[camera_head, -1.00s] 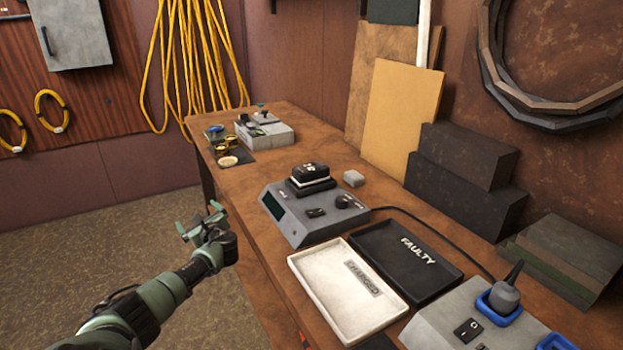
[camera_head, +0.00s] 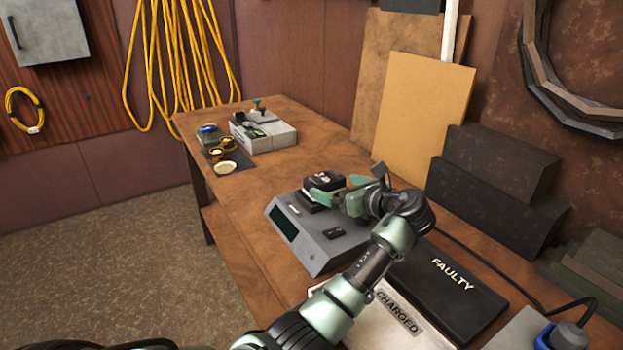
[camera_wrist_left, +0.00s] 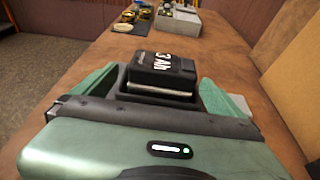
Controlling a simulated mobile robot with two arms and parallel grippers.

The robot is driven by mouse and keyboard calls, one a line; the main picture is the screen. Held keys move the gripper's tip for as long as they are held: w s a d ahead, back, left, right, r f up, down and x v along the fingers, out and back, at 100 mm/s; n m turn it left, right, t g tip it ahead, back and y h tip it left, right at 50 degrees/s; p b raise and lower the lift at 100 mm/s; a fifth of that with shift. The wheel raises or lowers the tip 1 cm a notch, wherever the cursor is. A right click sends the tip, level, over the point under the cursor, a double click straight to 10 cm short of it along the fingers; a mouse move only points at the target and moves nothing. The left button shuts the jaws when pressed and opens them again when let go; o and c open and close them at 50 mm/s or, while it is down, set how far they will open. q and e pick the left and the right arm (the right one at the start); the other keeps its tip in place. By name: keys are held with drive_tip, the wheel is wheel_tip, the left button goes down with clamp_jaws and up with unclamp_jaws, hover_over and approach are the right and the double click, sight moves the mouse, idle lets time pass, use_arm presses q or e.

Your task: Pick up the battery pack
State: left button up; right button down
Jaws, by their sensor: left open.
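The battery pack (camera_head: 324,183) is a black block with white lettering and a pale band. It sits on top of the grey charger (camera_head: 303,235), which has a dark green screen. My left gripper (camera_head: 343,187) is open at the pack, with its green fingers around it. In the left wrist view the pack (camera_wrist_left: 161,75) stands between the two fingers (camera_wrist_left: 158,92), with a visible gap at least on the right side. The gripper hides part of the charger's right side. My right gripper is not in view.
A white tray marked CHARGED (camera_head: 372,332) and a black tray marked FAULTY (camera_head: 445,292) lie in front of the charger, partly behind my arm. Dark blocks (camera_head: 490,190) line the wall side. A grey device (camera_head: 265,134) stands at the far end, with clear bench before it.

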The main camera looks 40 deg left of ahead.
sight(329, 181)
use_arm(q)
drive_tip(key=shift+w+d+f, duration=0.1)
drive_tip(key=shift+w+d, duration=0.1)
drive_tip(key=shift+w+a, duration=0.15)
drive_tip(key=shift+a, duration=0.1)
drive_tip(key=shift+x, duration=1.2)
drive_tip(key=x, duration=0.3)
drive_tip(key=shift+w+a, duration=0.1)
drive_tip(key=shift+a, duration=0.35)
drive_tip(key=shift+w+a, duration=0.1)
drive_tip(key=shift+a, duration=0.1)
drive_tip(key=shift+c, duration=0.9)
drive_tip(key=c, duration=1.5)
drive_tip(key=shift+o, duration=0.2)
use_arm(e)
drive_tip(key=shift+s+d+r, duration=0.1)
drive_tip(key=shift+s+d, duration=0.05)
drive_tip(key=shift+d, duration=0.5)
